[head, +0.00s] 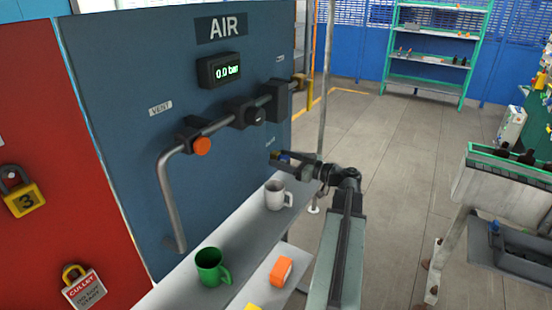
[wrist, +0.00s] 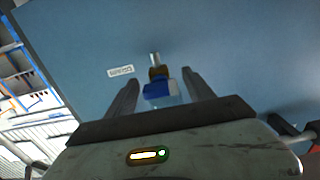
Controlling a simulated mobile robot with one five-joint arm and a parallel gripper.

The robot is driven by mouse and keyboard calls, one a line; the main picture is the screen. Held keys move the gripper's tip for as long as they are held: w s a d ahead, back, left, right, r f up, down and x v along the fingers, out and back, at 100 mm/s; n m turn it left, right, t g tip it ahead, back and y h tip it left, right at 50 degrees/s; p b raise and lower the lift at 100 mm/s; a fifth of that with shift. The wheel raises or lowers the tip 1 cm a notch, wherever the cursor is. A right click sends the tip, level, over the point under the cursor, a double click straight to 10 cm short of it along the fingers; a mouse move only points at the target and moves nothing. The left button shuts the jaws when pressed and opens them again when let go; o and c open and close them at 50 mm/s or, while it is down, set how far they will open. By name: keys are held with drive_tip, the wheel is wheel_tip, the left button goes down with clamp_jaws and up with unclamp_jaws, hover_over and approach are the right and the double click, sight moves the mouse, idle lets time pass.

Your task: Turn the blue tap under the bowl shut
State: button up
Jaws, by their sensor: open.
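The blue tap (wrist: 157,90) has a brass-coloured body and a short metal stem in the wrist view. It lies between the two fingers of my gripper (wrist: 160,78), with a gap showing on each side. My gripper is open. In the head view my gripper (head: 286,158) is at the right part of the blue panel, and a small bit of the blue tap (head: 284,156) shows between its fingers. I cannot make out the bowl clearly; a pale, clear-looking patch shows behind the tap in the wrist view. The handle's exact angle is hard to tell.
The blue AIR panel (head: 120,90) carries a 0.0 bar display (head: 220,70), a grey pipe (head: 168,195) and an orange knob (head: 201,146). Below my gripper, a white mug (head: 275,196) and a green mug (head: 209,267) stand on a shelf (head: 240,232).

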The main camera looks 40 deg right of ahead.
drive_tip(key=shift+x, duration=0.95)
clamp_jaws()
drive_tip(key=shift+m, duration=0.8)
unclamp_jaws()
